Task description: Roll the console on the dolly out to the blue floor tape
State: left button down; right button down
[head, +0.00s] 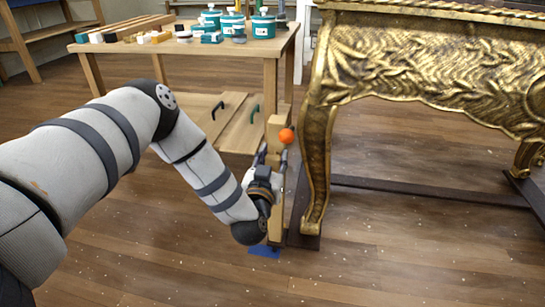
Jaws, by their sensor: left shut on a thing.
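The gilt console (440,58) stands upright at the right, with carved gold legs. It rests on a dark low dolly (430,193), whose left end lies under the near leg. The wrist hides part of the post. A piece of blue floor tape (265,251) shows on the floor by the post's foot. My right gripper is out of view.
A wooden workbench (190,45) behind holds teal tins (263,24) and small blocks. Its lower shelf carries boards with dark and green handles (254,115), close behind the post. The wooden floor (170,270) in front is clear apart from pale specks.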

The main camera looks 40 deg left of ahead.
pick_arm(q)
jog(key=c, duration=1.1)
grip_release()
jog(key=shift+w+f, duration=0.1)
jog(key=v, duration=1.2)
